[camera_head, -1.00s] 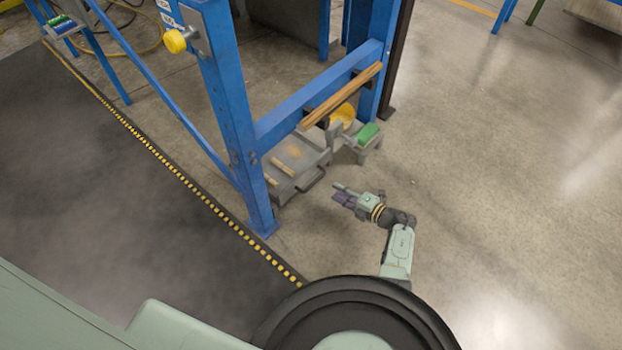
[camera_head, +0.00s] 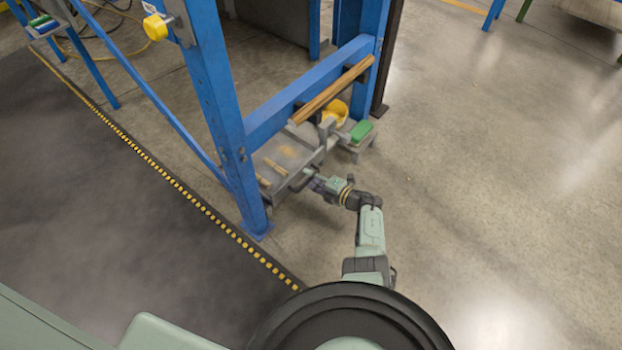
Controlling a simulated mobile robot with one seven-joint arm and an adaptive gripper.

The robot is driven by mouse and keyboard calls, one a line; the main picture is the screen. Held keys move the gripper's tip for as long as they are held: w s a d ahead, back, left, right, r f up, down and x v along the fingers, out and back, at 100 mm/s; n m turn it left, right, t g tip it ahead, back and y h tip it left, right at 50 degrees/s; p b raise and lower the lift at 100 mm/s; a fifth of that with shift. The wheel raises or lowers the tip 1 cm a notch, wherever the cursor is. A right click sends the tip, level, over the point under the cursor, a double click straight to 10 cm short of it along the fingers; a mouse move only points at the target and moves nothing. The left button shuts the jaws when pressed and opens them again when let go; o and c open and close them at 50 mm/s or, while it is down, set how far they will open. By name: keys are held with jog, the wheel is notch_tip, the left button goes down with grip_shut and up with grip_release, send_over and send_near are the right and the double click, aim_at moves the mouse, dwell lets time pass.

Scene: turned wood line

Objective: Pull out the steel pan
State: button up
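The steel pan (camera_head: 284,152) is a low grey tray under the blue frame, between its two posts. Small wooden pieces (camera_head: 275,166) and a tan patch of dust lie in it. Its handle is on the side facing my arm and is mostly hidden now. My gripper (camera_head: 313,181) is at that front side, with its fingertips at or very close to the handle. The fingers are small and dark here, so I cannot tell whether they are open or shut on the handle.
A blue post (camera_head: 222,115) stands left of the pan, and a blue crossbeam (camera_head: 290,105) with a wooden rod (camera_head: 335,90) runs above it. The floor (camera_head: 460,190) at right is clear.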

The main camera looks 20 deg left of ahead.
jog(key=shift+c, duration=0.3)
grip_shut()
dwell(0.5)
